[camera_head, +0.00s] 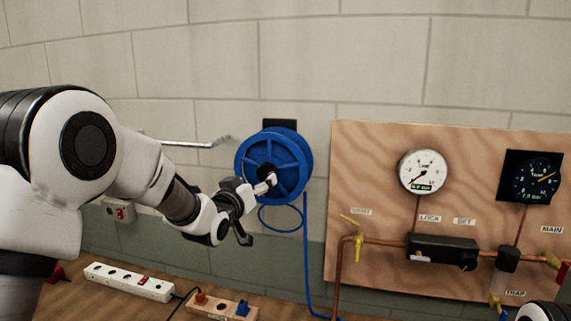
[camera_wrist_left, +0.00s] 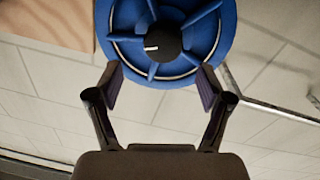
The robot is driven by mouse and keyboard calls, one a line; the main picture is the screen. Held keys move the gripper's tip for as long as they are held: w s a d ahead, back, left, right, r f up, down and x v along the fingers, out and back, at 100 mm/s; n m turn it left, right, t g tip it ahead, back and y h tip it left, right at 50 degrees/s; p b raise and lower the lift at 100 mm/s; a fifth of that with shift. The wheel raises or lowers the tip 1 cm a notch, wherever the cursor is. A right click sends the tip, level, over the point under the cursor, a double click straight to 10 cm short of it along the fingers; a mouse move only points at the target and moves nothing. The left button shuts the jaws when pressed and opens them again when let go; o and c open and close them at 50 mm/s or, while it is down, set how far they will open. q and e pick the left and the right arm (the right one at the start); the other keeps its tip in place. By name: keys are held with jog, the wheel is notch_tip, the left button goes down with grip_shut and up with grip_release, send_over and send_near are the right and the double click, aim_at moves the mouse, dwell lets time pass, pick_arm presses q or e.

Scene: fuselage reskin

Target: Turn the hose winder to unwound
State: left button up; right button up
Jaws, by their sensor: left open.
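The hose winder (camera_head: 290,149) is a blue spoked reel with a dark hub, mounted on the wall. A blue hose hangs from it in a loop and runs down. My left gripper (camera_head: 257,211) is open at the lower front of the reel, one finger overlapping the hub area in the head view. In the left wrist view the winder (camera_wrist_left: 215,38) fills the top, its spokes and black hub beyond the open fingertips (camera_wrist_left: 160,82). I cannot tell whether a finger touches the reel.
A wooden panel (camera_head: 365,150) with gauges, copper pipes and yellow and red valves stands right of the winder. A metal bar (camera_head: 185,144) sticks out at its left. Power strips (camera_head: 128,283) lie on the bench below.

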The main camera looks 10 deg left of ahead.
aim_at(264, 174)
pick_arm(q)
jog(key=w, duration=0.1)
jog(key=w+p, duration=0.1)
jog(key=p, duration=0.1)
jog(key=shift+w+a+r, duration=0.25)
jog(key=shift+w+r, duration=0.1)
jog(key=shift+w, duration=0.05)
jog(key=w, duration=0.1)
jog(key=w+p, duration=0.1)
jog(key=w+d+f, duration=0.1)
jog(key=w, duration=0.1)
jog(key=shift+s, duration=0.1)
jog(key=shift+s+a+r, duration=0.1)
jog(key=shift+s+a, duration=0.05)
jog(key=shift+s, duration=0.05)
jog(key=shift+c, duration=1.4)
jog(key=shift+s, duration=0.1)
jog(key=c, duration=0.9)
